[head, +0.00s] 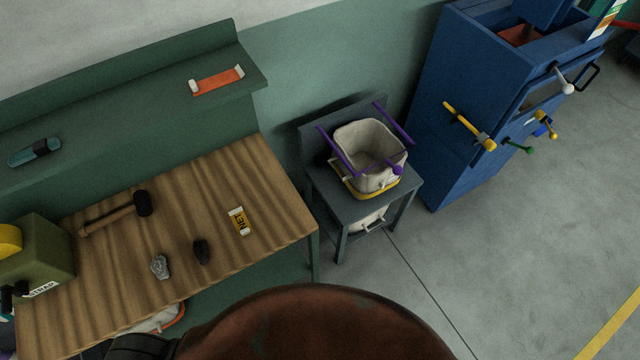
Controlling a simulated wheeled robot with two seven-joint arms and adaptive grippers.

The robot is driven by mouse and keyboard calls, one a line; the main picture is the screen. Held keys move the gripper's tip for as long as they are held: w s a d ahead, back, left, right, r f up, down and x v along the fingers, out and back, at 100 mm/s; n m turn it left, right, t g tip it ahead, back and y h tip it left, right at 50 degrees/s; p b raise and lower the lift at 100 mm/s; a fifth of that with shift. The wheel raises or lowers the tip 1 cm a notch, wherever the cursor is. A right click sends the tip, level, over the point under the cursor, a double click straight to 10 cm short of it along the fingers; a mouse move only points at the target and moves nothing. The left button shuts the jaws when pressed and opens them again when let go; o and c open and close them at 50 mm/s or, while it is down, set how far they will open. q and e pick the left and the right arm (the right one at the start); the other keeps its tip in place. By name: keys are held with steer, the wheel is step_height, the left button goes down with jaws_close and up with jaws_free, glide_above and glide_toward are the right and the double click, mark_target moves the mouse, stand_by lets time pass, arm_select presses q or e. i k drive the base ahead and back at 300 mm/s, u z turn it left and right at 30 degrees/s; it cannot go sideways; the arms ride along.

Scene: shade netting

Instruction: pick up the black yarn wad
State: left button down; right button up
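The black yarn wad (201,251) is a small dark lump on the wooden worktop (190,290), towards its front edge. Nothing covers the wad. Neither of my grippers can be seen in the head view.
A black-headed mallet (142,204) and an olive-green machine (42,262) are on the worktop's left part. A shelf behind holds an orange item (217,81). Right of the bench stand a bin (368,146) on a small grey stand and a blue cabinet (440,130).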

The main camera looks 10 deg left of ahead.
mark_target(201, 250)
steer(key=u, duration=1.65)
